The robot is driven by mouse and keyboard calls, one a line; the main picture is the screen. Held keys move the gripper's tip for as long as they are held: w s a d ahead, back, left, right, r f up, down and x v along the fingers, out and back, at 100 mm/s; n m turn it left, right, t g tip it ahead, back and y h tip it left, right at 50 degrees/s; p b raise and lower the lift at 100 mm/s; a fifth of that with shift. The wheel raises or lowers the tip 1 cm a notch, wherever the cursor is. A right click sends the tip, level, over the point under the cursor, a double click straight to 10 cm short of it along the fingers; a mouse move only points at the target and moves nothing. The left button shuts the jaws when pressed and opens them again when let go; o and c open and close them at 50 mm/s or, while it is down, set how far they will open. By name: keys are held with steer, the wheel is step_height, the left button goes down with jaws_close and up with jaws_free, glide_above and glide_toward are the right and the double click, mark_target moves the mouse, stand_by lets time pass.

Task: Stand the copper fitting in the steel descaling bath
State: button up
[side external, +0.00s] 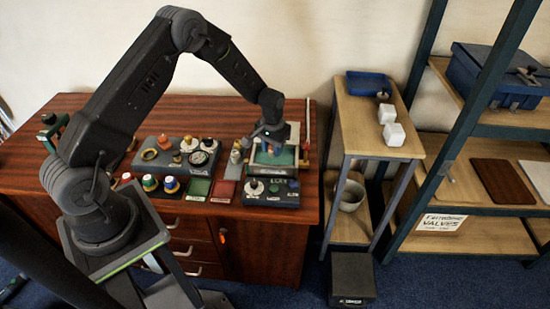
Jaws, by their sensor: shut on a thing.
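My gripper (269,137) points down over a pale-rimmed bath (273,168) with teal contents, at the right end of the reddish wood bench. This looks like the steel descaling bath. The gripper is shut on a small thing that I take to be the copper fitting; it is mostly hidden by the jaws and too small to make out. I cannot tell whether it touches the bath's contents or floor, or whether it is upright.
A dark block with knobs (272,195) stands in front of the bath. A grey tray of round parts and a gauge (175,156) lies to its left, with green (197,188) and red (222,191) pads between. A narrow wooden stand (375,145) stands right of the bench.

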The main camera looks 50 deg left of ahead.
steer(key=shift+w+d+f, duration=0.2)
steer(key=shift+d+f, duration=0.15)
steer(key=shift+f, duration=1.85)
steer(key=shift+f, duration=0.2)
steer(key=o, duration=0.6)
steer(key=shift+o, duration=0.2)
